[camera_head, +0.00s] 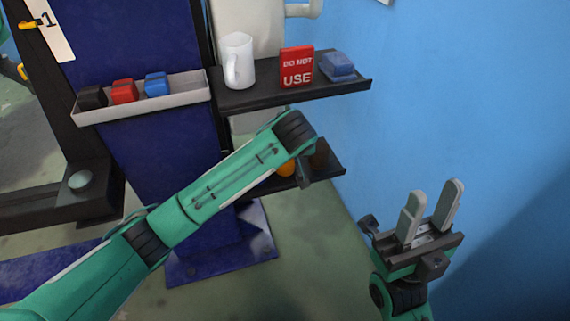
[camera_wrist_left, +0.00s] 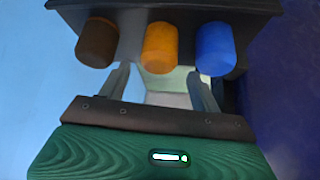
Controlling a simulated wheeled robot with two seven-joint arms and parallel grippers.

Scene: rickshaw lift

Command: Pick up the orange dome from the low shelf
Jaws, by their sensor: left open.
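The orange dome (camera_head: 286,168) sits on the low black shelf (camera_head: 325,172), mostly hidden behind my left arm in the head view. In the left wrist view the orange dome (camera_wrist_left: 160,47) is the middle one of three domes on the shelf (camera_wrist_left: 262,6). My left gripper (camera_wrist_left: 160,88) is open and empty, its two fingers apart with the orange dome lined up between them in the picture. I cannot tell the exact distance to it. My right gripper (camera_head: 433,195) is open and empty, away to the right of the shelf.
A brown dome (camera_wrist_left: 97,43) and a blue dome (camera_wrist_left: 215,49) flank the orange one closely. The upper shelf (camera_head: 300,92) above holds a white mug (camera_head: 239,61), a red box (camera_head: 296,67) and a blue item (camera_head: 337,66). A blue wall (camera_head: 460,90) stands at right.

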